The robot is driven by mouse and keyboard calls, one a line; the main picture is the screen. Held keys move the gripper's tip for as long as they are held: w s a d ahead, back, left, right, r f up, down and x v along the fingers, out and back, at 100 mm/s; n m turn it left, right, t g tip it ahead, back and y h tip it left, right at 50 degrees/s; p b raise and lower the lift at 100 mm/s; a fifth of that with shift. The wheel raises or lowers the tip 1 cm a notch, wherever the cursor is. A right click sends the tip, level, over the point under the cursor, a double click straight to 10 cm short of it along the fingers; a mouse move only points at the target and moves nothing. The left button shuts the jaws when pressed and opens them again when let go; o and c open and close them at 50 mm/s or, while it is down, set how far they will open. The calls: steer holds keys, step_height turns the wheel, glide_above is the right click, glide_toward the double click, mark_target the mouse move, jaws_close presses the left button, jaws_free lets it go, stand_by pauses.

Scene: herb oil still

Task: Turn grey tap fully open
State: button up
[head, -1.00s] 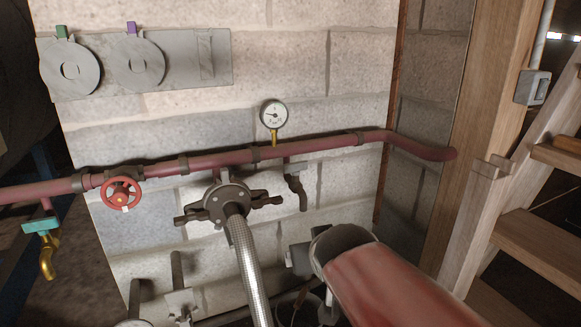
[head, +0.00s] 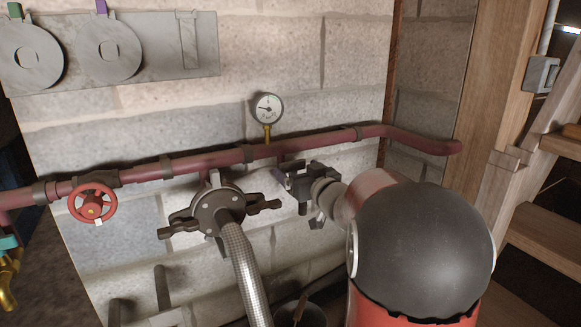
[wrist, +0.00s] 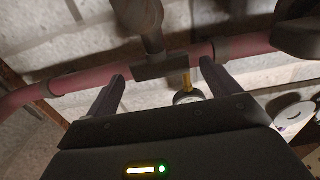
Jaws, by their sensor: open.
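The grey tap hangs below the red pipe, right of the flanged hose joint. In the head view my gripper hides most of it. In the wrist view the tap (wrist: 146,20) shows as a dark grey stub with a short crosspiece at its end, lying roughly along the pipe. My gripper (head: 285,178) is at the tap. In the wrist view its two fingers (wrist: 160,74) stand apart, one on each side of the crosspiece. I see gaps beside the crosspiece, but cannot tell whether either finger touches it.
The red pipe (head: 206,160) runs along the block wall. The flanged joint (head: 219,212) with its braided hose (head: 243,270) is close on the left. A gauge (head: 267,108) stands above the pipe. A red handwheel (head: 92,204) is further left. Wooden stairs (head: 550,235) are at the right.

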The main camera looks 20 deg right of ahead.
mark_target(294, 166)
steer(key=shift+w+a, duration=0.1)
steer(key=shift+w, duration=1.65)
steer(key=c, duration=0.9)
